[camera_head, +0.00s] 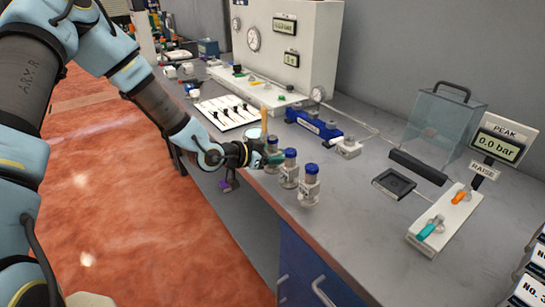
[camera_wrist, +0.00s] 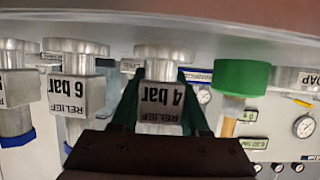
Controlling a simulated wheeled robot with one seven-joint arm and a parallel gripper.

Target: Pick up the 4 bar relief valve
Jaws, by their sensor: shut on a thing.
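The 4 bar relief valve (camera_wrist: 160,100) is in the middle of the wrist view, where the picture appears upside down. It is a metal body with a square block labelled "RELIEF 4 bar" and a round metal flange. My gripper (camera_wrist: 160,115) is shut on it, with one dark green finger at each side of the block. In the head view my gripper (camera_head: 268,156) is at the bench's front edge, at the leftmost of three blue-topped valves. Its fingers partly hide that valve. I cannot tell whether the valve is off the bench.
Two similar relief valves stand close to the right, one nearer (camera_head: 310,185) and one beside my gripper (camera_head: 289,170). A green-topped item (camera_wrist: 242,78) is close on the wrist view's right. A white tray (camera_head: 226,112) lies behind.

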